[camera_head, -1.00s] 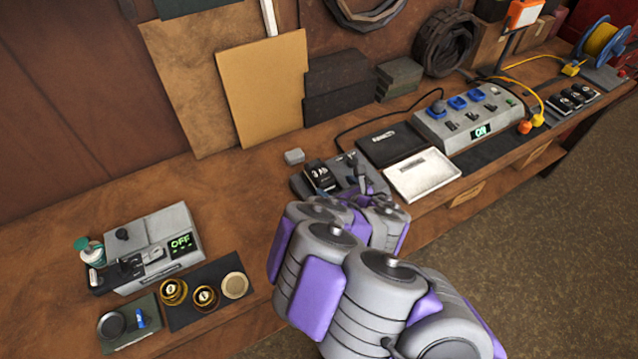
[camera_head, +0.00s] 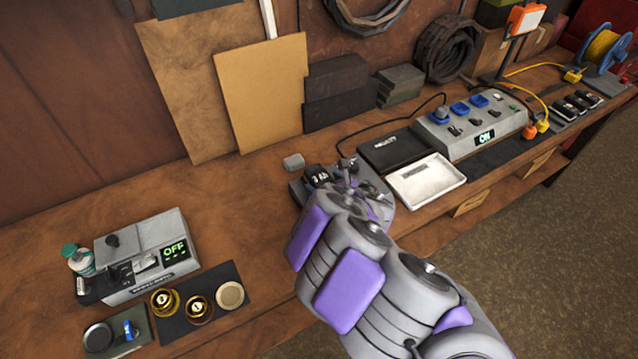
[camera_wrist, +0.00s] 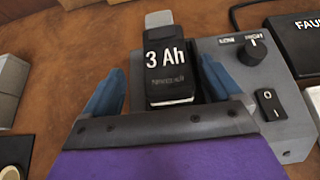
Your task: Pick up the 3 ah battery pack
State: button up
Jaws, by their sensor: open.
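The black 3 Ah battery pack (camera_wrist: 166,68) shows its white label in the wrist view. It sits on a grey device with a knob and a rocker switch (camera_wrist: 262,75). In the head view the battery (camera_head: 317,175) is partly hidden behind my arm. My gripper (camera_wrist: 163,92) is open, with one blue-grey finger on each side of the battery's near part. I see a gap on the left of the battery; the right finger is closer to it. I cannot tell whether the fingers reach down to its full depth.
A black box (camera_head: 392,146) and a white tray (camera_head: 427,181) lie to the right of the device. A grey unit reading OFF (camera_head: 145,255) stands at the left. The bench between is clear.

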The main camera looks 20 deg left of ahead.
aim_at(321, 179)
jog(key=shift+w+d+b+x, duration=0.15)
jog(key=shift+x, duration=1.2)
jog(key=shift+w+d+b+x, duration=0.15)
jog(key=shift+x, duration=1.15)
jog(key=c, duration=1.6)
jog(key=shift+o, duration=0.2)
jog(key=shift+a+r, duration=0.1)
